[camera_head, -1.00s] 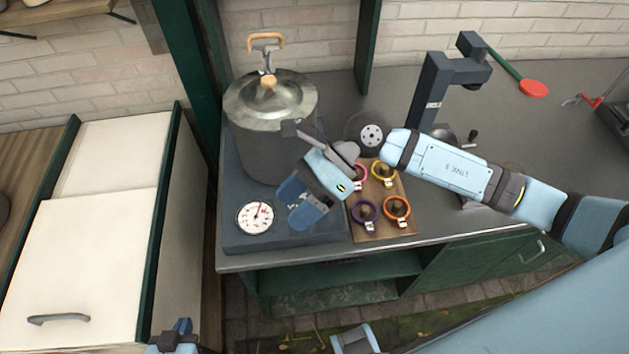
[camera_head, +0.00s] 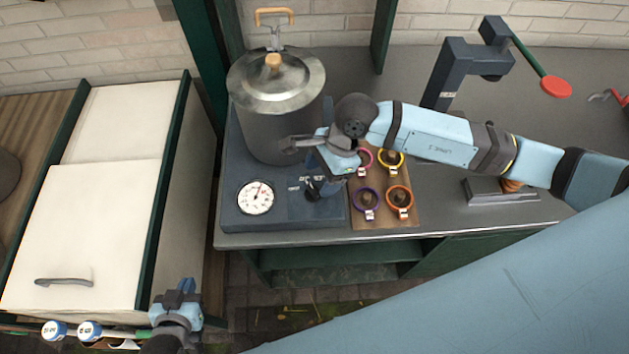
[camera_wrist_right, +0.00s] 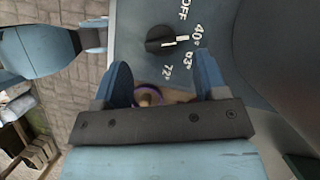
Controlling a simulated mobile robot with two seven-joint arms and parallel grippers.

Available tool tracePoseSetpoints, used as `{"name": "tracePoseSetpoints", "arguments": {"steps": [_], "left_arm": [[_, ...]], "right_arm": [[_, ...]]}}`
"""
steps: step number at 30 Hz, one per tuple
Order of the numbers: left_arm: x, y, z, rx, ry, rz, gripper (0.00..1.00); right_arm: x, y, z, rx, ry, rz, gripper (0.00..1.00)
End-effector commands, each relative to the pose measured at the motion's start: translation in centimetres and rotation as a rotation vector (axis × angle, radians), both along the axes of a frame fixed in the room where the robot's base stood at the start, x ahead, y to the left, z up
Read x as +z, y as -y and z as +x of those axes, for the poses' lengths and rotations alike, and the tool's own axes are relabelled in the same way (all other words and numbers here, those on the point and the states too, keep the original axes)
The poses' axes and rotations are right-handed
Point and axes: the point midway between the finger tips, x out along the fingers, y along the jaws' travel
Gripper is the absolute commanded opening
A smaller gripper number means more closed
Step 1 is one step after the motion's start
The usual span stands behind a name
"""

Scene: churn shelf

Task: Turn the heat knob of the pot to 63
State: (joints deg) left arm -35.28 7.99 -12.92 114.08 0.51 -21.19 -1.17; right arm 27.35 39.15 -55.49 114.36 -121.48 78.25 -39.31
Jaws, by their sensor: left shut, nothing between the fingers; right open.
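The pot (camera_head: 268,135), grey with a shiny lid, stands on a dark base unit (camera_head: 235,215) with a round gauge (camera_head: 256,197). The black heat knob (camera_head: 312,189) is on the base front. My right gripper (camera_head: 318,160) is above the base, beside the pot. Its fingers (camera_wrist_right: 163,80) are open and empty, apart from the knob, which lies beyond their tips. My left gripper (camera_head: 178,293) is low at the left, shut and empty.
A wooden board (camera_head: 385,222) with several coloured rings on pegs lies right of the base. A dark stand (camera_head: 455,75) is further right on the counter. A white cabinet (camera_head: 85,225) is left. The pot wall is close to my right gripper.

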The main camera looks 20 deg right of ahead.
Motion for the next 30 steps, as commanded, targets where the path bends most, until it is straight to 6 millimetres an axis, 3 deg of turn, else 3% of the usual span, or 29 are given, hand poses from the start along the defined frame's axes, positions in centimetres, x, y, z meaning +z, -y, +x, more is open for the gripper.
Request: {"name": "tracePoseSetpoints", "arguments": {"steps": [9, 19, 20, 26, 30], "left_arm": [[0.6, 0.0, -0.2, 0.004, -0.003, 0.0, 0.0], [0.6, 0.0, -0.2, 0.004, -0.004, -0.001, 0.0], [0.6, 0.0, -0.2, 0.004, -0.004, -0.001, 0.0], [0.6, 0.1, -0.2, 0.003, -0.006, -0.001, 0.0], [0.6, 0.1, -0.2, 0.004, -0.005, -0.002, 0.0]], "right_arm": [[-3.7, -1.6, -0.2, -0.001, 0.0, 0.001, 0.66], [-4.1, -1.7, -0.2, 0.001, 0.001, 0.001, 0.66], [-4.1, -1.7, -0.2, 0.001, 0.001, 0.001, 0.64], [-4.1, -1.7, -0.2, 0.0, 0.001, 0.001, 0.18], [-4.1, -1.7, -0.2, -0.001, 0.0, 0.001, 0.17]]}}
